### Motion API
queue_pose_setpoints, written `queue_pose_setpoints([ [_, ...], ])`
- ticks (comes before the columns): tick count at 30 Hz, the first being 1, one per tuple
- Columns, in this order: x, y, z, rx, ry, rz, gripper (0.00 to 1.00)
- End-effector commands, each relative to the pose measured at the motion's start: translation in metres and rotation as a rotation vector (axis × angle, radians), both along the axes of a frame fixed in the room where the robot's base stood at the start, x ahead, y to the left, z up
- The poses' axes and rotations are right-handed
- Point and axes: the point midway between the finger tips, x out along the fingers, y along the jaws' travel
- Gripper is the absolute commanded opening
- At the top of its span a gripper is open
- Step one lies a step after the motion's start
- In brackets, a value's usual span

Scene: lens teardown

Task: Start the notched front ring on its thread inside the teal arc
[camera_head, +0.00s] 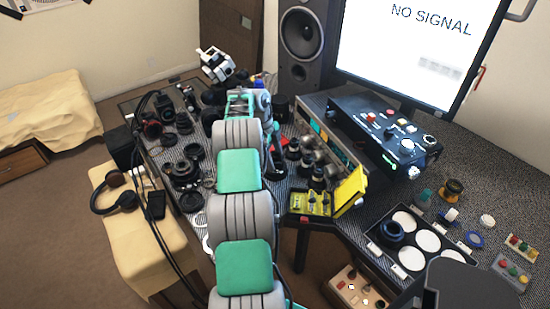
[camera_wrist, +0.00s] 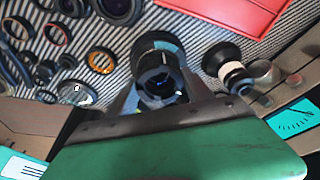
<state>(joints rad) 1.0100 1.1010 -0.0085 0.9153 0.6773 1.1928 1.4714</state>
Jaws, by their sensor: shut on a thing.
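In the wrist view my gripper (camera_wrist: 160,82) is shut, with a finger on either side of a dark round part. This part looks like the notched front ring (camera_wrist: 158,72); its notches are too small to make out. Right behind it is a black round lens body (camera_wrist: 148,40) with a teal patch (camera_wrist: 170,46) on its upper right, which looks like the teal arc. The ring overlaps the lens body in this view. I cannot tell whether they touch or whether the thread is engaged. In the head view my arm hides the gripper and the ring.
Several loose rings, such as an orange-edged one (camera_wrist: 100,60), lie left on the striped mat (camera_wrist: 125,38). A black and cream cylinder (camera_wrist: 232,74) stands to the right, and a red tray (camera_wrist: 235,14) lies behind. In the head view, a yellow case (camera_head: 348,190) stands open right of my arm.

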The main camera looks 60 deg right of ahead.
Motion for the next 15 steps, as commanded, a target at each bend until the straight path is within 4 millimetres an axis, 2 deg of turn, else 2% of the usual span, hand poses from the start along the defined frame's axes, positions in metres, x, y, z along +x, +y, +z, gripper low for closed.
queue_pose_setpoints([
  [15,0.0001,-0.0001,-0.0039,0.000,0.000,0.000,0.14],
])
